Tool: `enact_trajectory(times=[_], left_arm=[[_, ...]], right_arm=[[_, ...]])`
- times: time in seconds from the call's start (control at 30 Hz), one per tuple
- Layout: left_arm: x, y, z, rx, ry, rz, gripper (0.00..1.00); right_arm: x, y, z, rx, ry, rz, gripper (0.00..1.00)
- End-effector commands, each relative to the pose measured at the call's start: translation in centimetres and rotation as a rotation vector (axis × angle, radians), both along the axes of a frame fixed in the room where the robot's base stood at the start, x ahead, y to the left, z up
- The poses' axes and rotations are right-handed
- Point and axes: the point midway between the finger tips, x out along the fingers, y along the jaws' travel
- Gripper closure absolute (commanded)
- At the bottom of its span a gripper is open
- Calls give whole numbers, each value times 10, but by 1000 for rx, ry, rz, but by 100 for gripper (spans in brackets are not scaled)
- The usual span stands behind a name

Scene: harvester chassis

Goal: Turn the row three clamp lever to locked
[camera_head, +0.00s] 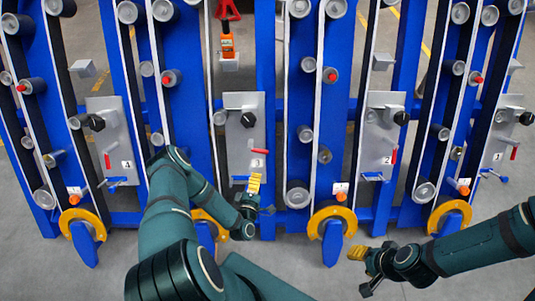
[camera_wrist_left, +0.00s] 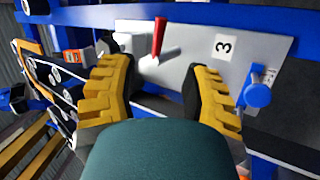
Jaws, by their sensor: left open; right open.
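The row three panel (camera_head: 241,127) is a grey plate marked 3, with a black knob at its top. Its red clamp lever (camera_head: 259,151) lies nearly level in the head view. In the left wrist view the red lever (camera_wrist_left: 160,38) shows beyond the fingertips, beside a pale cylindrical pivot. My left gripper (camera_head: 258,193) is open just below the panel; its yellow fingers (camera_wrist_left: 160,72) stand apart with nothing between them. Whether a finger touches the panel is unclear. My right gripper (camera_head: 362,270) is open and empty over the floor at the lower right.
Panels 4 (camera_head: 119,134), 2 (camera_head: 375,143) and 1 (camera_head: 496,147) carry near-upright red levers. A blue handle (camera_wrist_left: 257,95) sits beside my left gripper's right finger. Rollers, belts and orange-hubbed wheels surround the panels. Floor is open in front.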

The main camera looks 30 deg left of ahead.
Motion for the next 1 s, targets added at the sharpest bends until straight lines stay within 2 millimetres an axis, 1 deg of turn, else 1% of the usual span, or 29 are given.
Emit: enact_trajectory(times=[0.07,0.17,0.27,0.5,0.7,0.8,1.0], left_arm=[[3,2,0,-2,-10,6,52],[13,6,1,-1,-10,5,52],[28,11,2,0,-11,5,52],[74,25,3,2,-10,4,52],[106,36,5,1,-9,4,52],[118,40,5,0,-7,4,52],[129,44,6,0,-6,4,52]], right_arm=[[0,0,-1,0,-1,0,53],[1,0,-3,0,-2,-1,53],[1,0,-6,0,-3,-1,53],[3,0,-15,-1,-7,-2,53],[4,-1,-22,-2,-9,-3,53],[5,-1,-24,-3,-11,-3,53],[5,-1,-26,-3,-13,-3,53]])
